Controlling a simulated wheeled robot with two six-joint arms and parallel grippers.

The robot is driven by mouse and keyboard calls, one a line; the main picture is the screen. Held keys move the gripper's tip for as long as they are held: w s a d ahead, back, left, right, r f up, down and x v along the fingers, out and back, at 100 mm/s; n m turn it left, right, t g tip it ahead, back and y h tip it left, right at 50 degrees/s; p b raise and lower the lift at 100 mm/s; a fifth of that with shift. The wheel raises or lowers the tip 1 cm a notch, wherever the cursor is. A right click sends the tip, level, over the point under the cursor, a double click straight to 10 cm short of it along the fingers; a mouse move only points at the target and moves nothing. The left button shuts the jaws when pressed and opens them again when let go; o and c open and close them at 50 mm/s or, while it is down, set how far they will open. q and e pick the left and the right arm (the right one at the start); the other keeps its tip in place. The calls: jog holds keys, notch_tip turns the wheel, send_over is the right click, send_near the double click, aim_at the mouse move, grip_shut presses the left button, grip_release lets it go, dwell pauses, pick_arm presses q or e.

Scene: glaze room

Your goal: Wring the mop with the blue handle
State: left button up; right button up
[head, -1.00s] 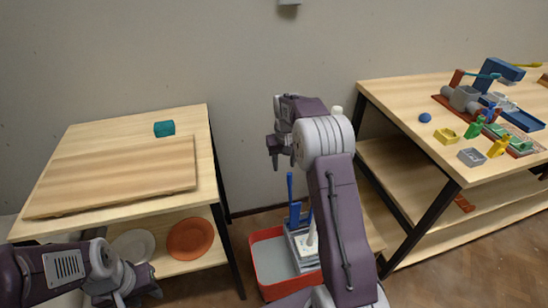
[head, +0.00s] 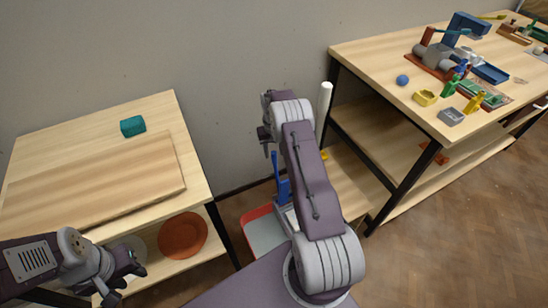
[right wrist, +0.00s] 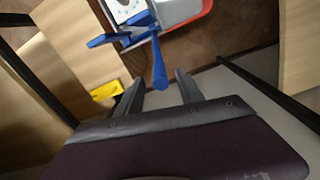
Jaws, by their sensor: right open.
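A blue lever (head: 275,172) stands up from the blue and grey wringer (head: 284,194) on a red-rimmed bucket (head: 258,213) on the floor. A white pole (head: 324,105), apparently the mop's, rises behind my right arm; the mop head is hidden. My right gripper (head: 267,150) is just above the lever's top. In the right wrist view the lever (right wrist: 159,70) reaches up to the gap between the open fingers (right wrist: 160,88), not gripped. My left gripper (head: 124,281) is at the lower left by the left table's shelf, fingers apart and empty.
The left table (head: 150,108) carries a wooden board (head: 95,185) and a teal block (head: 132,126); an orange plate (head: 183,236) lies on its shelf. The right table (head: 372,60) holds several tools and small parts. A yellow item (right wrist: 106,91) is near the right gripper's view of the shelf.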

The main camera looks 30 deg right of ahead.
aim_at(274, 156)
notch_tip(274, 156, down, 4)
jog(key=shift+r, duration=0.2)
grip_shut()
dwell(1.4)
